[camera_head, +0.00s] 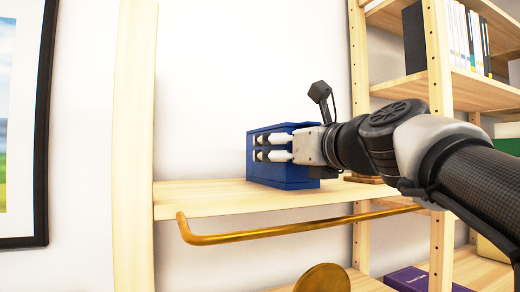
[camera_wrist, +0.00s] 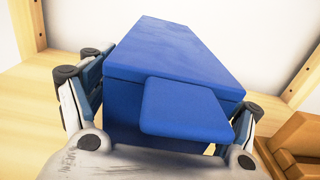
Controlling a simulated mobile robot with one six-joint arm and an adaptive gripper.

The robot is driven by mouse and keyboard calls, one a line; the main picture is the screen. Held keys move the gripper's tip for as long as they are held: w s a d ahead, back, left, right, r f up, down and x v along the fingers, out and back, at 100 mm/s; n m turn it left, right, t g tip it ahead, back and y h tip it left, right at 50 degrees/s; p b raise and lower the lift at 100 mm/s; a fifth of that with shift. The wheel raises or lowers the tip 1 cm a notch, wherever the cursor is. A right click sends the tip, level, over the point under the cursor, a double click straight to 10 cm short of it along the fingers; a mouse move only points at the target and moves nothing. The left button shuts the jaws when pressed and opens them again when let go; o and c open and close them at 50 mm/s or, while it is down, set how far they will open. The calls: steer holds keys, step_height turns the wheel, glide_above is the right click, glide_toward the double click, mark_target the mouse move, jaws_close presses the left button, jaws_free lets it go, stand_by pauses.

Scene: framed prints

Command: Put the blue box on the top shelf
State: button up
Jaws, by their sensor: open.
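The blue box (camera_head: 283,178) appears to rest upright on a light wooden shelf board (camera_head: 205,199), near the middle of its length. No other board shows above this one in the same bay. My gripper (camera_head: 273,148) is at the box from the right, with its fingers over the box's side. In the wrist view the blue box (camera_wrist: 165,50) fills the space between the open fingers of my gripper (camera_wrist: 168,95), one on each side. Whether the fingers touch the box I cannot tell. The underside of the box is hidden.
A brass rail (camera_head: 290,230) runs below the shelf's front edge. A wooden upright (camera_head: 134,140) bounds the bay at left. A brown wooden object (camera_wrist: 292,145) is close to the right finger. Neighbouring shelves at right hold books (camera_head: 466,38). The shelf left of the box is clear.

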steer(key=shift+s+d, duration=0.1)
stand_by(0.3)
steer(key=b+v, duration=0.2)
steer(key=v, duration=1)
